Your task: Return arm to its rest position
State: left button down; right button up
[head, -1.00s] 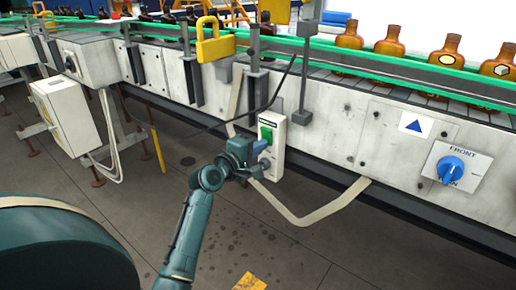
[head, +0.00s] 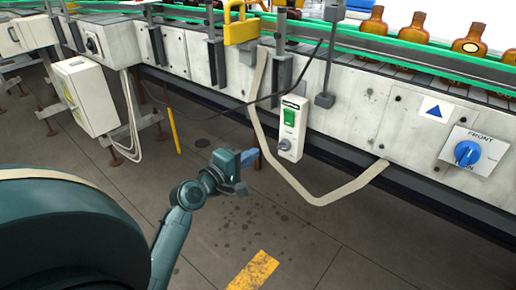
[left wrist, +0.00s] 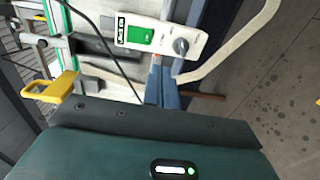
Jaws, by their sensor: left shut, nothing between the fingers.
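My left gripper (head: 248,158) shows in the head view, left of and below the control box, with a gap of floor between them. Its blue fingers are shut with nothing between them. They also show in the left wrist view (left wrist: 168,92), pointing away from the camera. The white control box (head: 291,128) has a green switch and a grey knob, and hangs on the conveyor's side. It also shows in the left wrist view (left wrist: 160,37). My right gripper is in neither view.
The conveyor (head: 340,110) runs across the back with several amber bottles (head: 470,45) on it. A blue knob (head: 467,153) sits on its right panel. A beige cable (head: 345,190) loops below the box. A yellow padlock (head: 240,32) hangs above. The floor around my left gripper is clear.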

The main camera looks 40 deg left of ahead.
pick_arm(q)
jog(key=shift+s, duration=0.1)
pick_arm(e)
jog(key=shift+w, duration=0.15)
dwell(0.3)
